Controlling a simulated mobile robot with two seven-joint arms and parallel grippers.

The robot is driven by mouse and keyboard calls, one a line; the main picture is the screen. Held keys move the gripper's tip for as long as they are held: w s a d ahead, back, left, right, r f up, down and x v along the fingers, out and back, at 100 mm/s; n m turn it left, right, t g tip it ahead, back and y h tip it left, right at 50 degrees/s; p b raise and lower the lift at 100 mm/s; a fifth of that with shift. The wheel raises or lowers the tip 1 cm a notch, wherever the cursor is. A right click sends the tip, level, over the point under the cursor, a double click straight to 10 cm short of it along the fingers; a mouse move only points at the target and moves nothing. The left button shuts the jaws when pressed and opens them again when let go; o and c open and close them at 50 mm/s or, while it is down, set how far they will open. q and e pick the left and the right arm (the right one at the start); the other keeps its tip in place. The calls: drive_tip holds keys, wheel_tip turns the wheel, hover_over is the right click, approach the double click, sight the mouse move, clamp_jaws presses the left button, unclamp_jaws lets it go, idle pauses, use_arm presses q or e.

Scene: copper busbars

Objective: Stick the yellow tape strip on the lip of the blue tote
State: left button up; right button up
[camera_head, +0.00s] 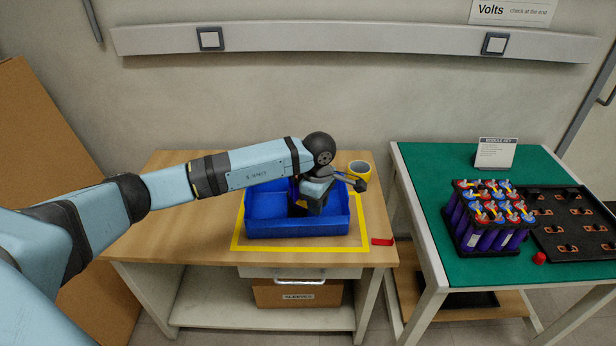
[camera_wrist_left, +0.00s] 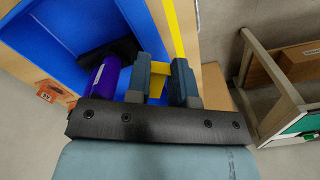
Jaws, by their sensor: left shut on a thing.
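The blue tote (camera_head: 265,227) sits on the wooden table inside a yellow outline. It also shows in the wrist view (camera_wrist_left: 70,25), filling the upper left. My left gripper (camera_wrist_left: 165,78) is shut on the yellow tape strip (camera_wrist_left: 157,82), a short yellow piece between its fingers. In the head view my left gripper (camera_head: 312,200) is over the right part of the tote and hides part of its inside. In the wrist view the strip shows beside the tote's wall; I cannot tell whether it touches the lip. My right gripper is not in view.
A purple cylinder (camera_wrist_left: 105,76) and a black item lie in the tote. A green-topped table (camera_head: 430,180) holds a purple cell module (camera_head: 485,235) and black tray.

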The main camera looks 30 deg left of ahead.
sight(308, 222)
use_arm(q)
drive_tip(key=a+n+p, duration=0.1)
drive_tip(key=n, duration=0.1)
drive_tip(key=a+r+n+p, duration=0.1)
drive_tip(key=n, duration=0.1)
drive_tip(key=shift+a+f+n+p, duration=0.1)
drive_tip(key=shift+a+n+p, duration=0.25)
drive_tip(key=shift+n, duration=0.75)
drive_tip(key=shift+f, duration=0.15)
wheel_tip(308, 222, down, 6)
drive_tip(key=b, duration=0.4)
drive_tip(key=shift+f, duration=0.2)
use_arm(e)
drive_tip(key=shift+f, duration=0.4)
use_arm(q)
drive_tip(key=shift+f, duration=0.1)
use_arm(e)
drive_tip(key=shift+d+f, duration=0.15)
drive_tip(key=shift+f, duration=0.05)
use_arm(q)
drive_tip(key=shift+f+b, duration=0.3)
drive_tip(key=shift+b, duration=0.15)
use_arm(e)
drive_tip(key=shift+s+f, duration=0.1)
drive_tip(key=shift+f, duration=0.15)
use_arm(q)
drive_tip(key=o, duration=0.7)
drive_tip(key=shift+o, duration=0.2)
